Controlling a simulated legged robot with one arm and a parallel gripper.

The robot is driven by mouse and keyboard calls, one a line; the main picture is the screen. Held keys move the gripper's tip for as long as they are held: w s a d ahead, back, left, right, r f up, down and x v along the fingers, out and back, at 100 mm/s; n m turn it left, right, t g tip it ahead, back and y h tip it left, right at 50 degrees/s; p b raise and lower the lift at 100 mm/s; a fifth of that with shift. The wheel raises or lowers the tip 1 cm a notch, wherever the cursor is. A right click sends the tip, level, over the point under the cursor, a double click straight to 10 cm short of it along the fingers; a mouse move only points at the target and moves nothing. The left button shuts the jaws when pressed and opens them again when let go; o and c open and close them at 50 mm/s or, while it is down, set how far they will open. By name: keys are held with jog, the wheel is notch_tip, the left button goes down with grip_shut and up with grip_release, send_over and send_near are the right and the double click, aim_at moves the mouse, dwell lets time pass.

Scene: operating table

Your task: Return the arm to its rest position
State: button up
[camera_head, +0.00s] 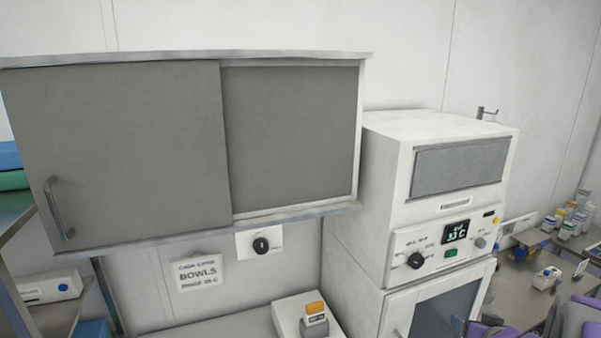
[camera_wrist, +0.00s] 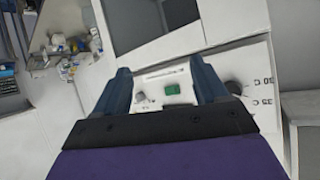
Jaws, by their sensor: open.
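My gripper (camera_wrist: 162,78) is in the wrist view, with its two dark blue fingers spread apart and nothing between them. The fingers point toward the control panel of a white warming cabinet (camera_wrist: 262,58). A green button (camera_wrist: 172,90) and a small knob (camera_wrist: 141,98) show through the gap; I cannot tell how far off the panel is. The gripper cannot be made out in the head view, so its place relative to my body is hidden.
In the head view, a wall cabinet (camera_head: 120,150) with grey sliding doors hangs at the left. The white warming cabinet (camera_head: 400,150) stands right of it, with a lit display (camera_head: 455,231). A white box (camera_head: 300,316) sits below.

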jog(key=s+a+f+n+g+b, duration=0.1)
jog(key=s+a+f+g+b, duration=0.2)
jog(key=s+a, duration=0.6)
jog(key=s+a+f+n+g+y+b, duration=0.1)
jog(key=s+a+f+g+b, duration=0.3)
jog(key=s+a, duration=0.5)
jog(key=s+a+f+g+b, duration=0.3)
jog(key=s+a+g+b, duration=0.3)
jog(key=s, duration=1.2)
jog(key=a+b, duration=0.1)
jog(key=a, duration=0.2)
jog(key=shift+a+f+n+g, duration=0.3)
jog(key=shift+f+n, duration=0.1)
jog(key=shift+c, duration=0.4)
